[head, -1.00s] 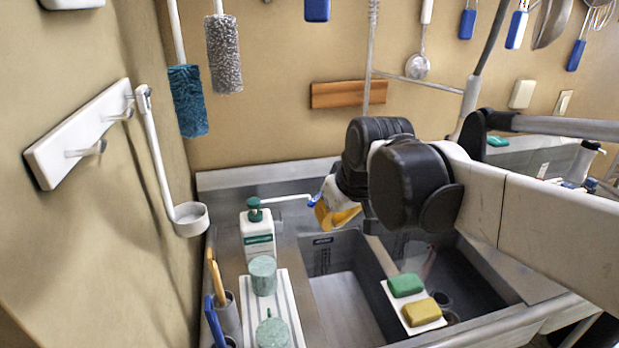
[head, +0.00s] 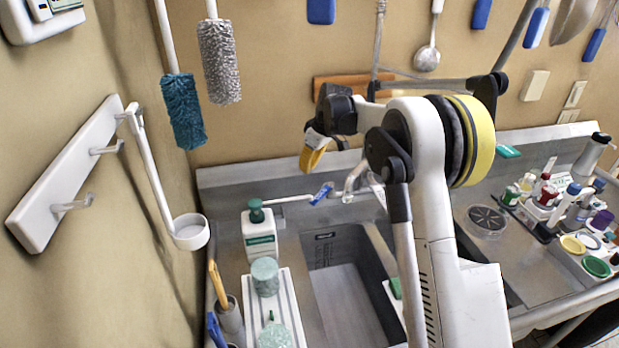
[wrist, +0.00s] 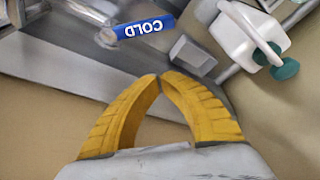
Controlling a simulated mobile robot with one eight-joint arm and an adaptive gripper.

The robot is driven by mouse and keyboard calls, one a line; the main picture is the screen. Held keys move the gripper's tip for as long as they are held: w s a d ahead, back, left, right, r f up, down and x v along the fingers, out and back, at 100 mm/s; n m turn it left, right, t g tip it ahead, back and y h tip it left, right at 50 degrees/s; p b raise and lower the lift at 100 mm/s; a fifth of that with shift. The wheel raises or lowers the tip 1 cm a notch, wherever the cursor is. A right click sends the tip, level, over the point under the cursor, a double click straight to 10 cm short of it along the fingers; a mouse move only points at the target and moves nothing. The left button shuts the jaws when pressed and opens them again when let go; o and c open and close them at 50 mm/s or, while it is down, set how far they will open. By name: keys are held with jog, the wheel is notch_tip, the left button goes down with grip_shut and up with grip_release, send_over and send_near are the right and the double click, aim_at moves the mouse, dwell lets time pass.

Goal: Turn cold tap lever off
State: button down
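The cold tap lever (head: 321,193) is a small blue-ended handle at the back of the sink, left of the metal tap (head: 356,178). In the wrist view its blue end (wrist: 145,27) reads COLD, appearing mirrored or upside down, and lies beyond my fingertips. My gripper (head: 312,158) has yellow fingers and hangs above the lever, near the back wall, apart from it. In the wrist view the fingertips (wrist: 160,77) meet or nearly meet, with nothing held between them. My arm hides part of the tap and the right basin.
A white soap bottle with a green pump (head: 259,232) stands left of the lever. A ribbed tray (head: 287,285) with green containers sits in front. A wooden strip (head: 335,88) is on the back wall. Brushes (head: 219,62) hang at the upper left. Bottles crowd the right counter.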

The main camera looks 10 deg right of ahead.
aim_at(323, 193)
notch_tip(323, 193, down, 9)
jog(key=b, duration=0.2)
jog(key=shift+s+d+r, duration=0.15)
jog(key=shift+s+d, duration=0.1)
jog(key=shift+s, duration=0.1)
jog(key=shift+s+d+b, duration=0.2)
jog(key=shift+s+d, duration=0.1)
jog(key=shift+s, duration=0.2)
jog(key=shift+s+d+b, duration=0.15)
jog(key=shift+s+d, duration=0.1)
jog(key=shift+s, duration=0.2)
jog(key=shift+a, duration=0.15)
